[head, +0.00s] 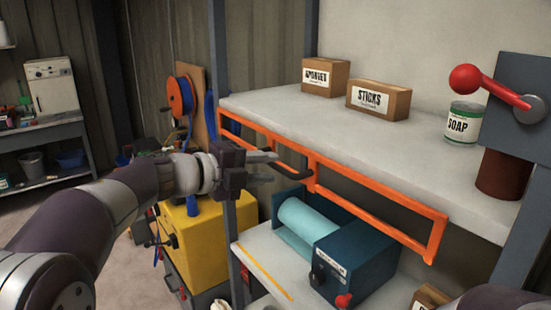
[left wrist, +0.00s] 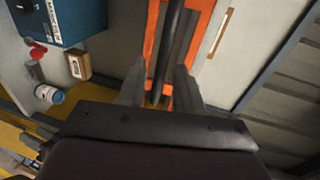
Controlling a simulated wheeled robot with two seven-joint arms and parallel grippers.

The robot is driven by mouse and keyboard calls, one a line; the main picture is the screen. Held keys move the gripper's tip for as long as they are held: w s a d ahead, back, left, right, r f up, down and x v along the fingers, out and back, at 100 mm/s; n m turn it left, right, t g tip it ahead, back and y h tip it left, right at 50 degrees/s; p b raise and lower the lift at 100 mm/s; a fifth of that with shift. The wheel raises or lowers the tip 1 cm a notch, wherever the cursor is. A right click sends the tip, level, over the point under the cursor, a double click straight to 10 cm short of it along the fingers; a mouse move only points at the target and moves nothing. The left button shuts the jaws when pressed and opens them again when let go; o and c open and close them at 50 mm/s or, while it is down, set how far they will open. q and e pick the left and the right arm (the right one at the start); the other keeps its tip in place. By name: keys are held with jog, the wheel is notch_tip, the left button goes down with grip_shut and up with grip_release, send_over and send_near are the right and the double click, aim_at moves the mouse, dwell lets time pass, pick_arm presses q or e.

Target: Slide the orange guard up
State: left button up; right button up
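The orange guard (head: 375,198) is an open frame with a middle post, running along the front edge of the upper shelf. A dark bar handle (head: 294,174) is fixed on its front. My left gripper (head: 274,167) is open, with its fingertips at the left end of the handle. In the left wrist view, the guard (left wrist: 152,35) lies beyond the open fingers (left wrist: 158,88), and the dark handle (left wrist: 168,45) shows between them. I cannot tell whether the fingers touch it. My right gripper is out of view.
The upper shelf (head: 290,108) holds two cardboard boxes (head: 378,100) and a soap can (head: 461,122). A red-knobbed lever (head: 466,79) is at right. Below the guard stands a blue machine with a pale roll (head: 310,222). A grey post (head: 221,50) rises behind my left gripper.

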aim_at(275, 168)
pick_arm(q)
jog(key=d, duration=0.3)
jog(key=shift+w+d+p, duration=0.1)
jog(key=shift+w+p, duration=0.05)
jog(key=shift+p, duration=0.15)
jog(key=shift+w+d+f, duration=0.1)
jog(key=shift+w, duration=0.05)
jog(key=shift+w+a+f, duration=0.25)
jog(key=shift+w+a, duration=0.15)
jog(key=shift+w, duration=0.1)
jog(key=shift+s+d, duration=0.15)
jog(key=shift+d, duration=0.05)
grip_shut()
notch_tip(275, 168, up, 10)
jog(key=p, duration=0.9)
jog(key=shift+f, duration=0.1)
grip_release()
jog(key=shift+s, duration=0.15)
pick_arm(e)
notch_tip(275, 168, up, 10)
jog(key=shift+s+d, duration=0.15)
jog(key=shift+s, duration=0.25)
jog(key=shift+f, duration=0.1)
